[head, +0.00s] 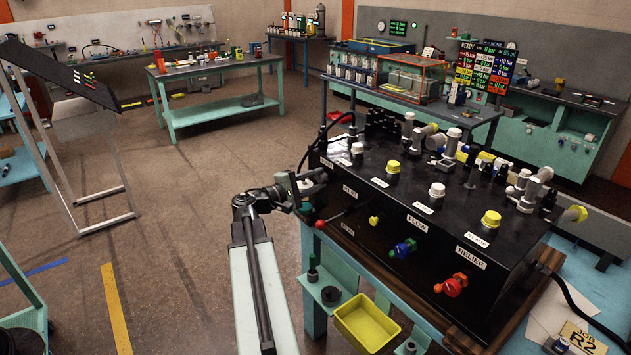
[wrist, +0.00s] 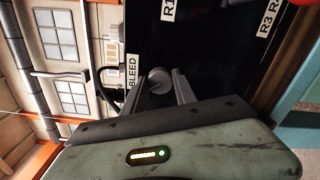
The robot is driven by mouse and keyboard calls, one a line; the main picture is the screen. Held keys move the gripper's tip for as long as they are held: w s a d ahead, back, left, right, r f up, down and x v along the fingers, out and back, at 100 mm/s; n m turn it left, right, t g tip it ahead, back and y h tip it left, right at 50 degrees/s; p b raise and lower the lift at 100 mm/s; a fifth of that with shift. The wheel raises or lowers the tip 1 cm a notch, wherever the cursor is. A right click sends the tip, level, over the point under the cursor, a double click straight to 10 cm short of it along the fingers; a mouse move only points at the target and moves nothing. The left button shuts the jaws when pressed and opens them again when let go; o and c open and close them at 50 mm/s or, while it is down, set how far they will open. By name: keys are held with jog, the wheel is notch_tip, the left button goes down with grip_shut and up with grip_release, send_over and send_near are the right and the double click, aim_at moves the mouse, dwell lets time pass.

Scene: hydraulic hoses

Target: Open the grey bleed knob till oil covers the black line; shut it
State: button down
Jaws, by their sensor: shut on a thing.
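In the wrist view the grey bleed knob (wrist: 158,78) sits on the black panel beside the BLEED label (wrist: 133,71). My gripper (wrist: 163,84) has one finger on each side of the knob and is shut on it. In the head view my gripper (head: 303,186) is at the left end of the black valve box (head: 385,225), and the knob is hidden there behind my gripper. I cannot make out any oil or a black line in either view.
A red ball knob (head: 320,224), a blue-green knob (head: 404,248) and an orange-red knob (head: 452,285) stick out of the box front. A yellow tray (head: 366,322) is below. Fittings crowd the box top. Open floor (head: 170,240) lies to the left.

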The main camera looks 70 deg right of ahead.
jog(key=shift+w+r+m, duration=0.1)
jog(key=shift+r+m, duration=0.05)
jog(key=shift+m, duration=0.25)
dwell(0.3)
jog(key=c, duration=1)
grip_release()
jog(key=shift+d, duration=0.1)
jog(key=v, duration=0.8)
